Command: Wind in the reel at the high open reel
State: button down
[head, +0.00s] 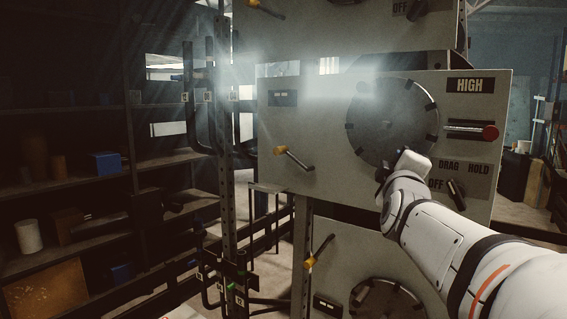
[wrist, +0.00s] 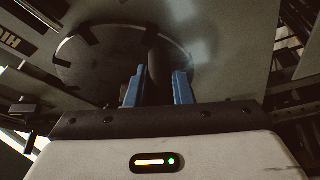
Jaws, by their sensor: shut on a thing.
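The high open reel (head: 392,118) is a dark round disc with black clips around its rim, set in a grey panel (head: 310,140) labelled HIGH. In the wrist view the reel (wrist: 95,60) fills the upper middle. My gripper (wrist: 157,86) has its blue fingers on either side of a dark upright handle (wrist: 155,66) in front of the disc, and is shut on it. In the head view my gripper is at the reel's lower rim; the wrist hides its fingertips and the handle. A drag knob (head: 456,190) sits lower right, its pointer tilted towards OFF.
A red-knobbed lever (head: 490,132) sticks out right of the reel, and a yellow-tipped lever (head: 280,150) at left. Another panel with a reel (head: 385,300) is below. Dark shelves (head: 90,182) and an upright post (head: 226,140) stand at left.

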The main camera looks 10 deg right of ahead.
jog(key=shift+s+d+r, duration=0.15)
jog(key=shift+s+r, duration=0.1)
jog(key=shift+r, duration=0.35)
jog(key=shift+s+d+r, duration=0.35)
jog(key=shift+s, duration=0.05)
dwell(0.5)
jog(key=c, duration=1.5)
grip_release()
jog(key=shift+d, duration=0.1)
jog(key=shift+o, duration=1)
jog(key=shift+f, duration=0.1)
jog(key=shift+w+f, duration=0.1)
jog(key=shift+f, duration=0.1)
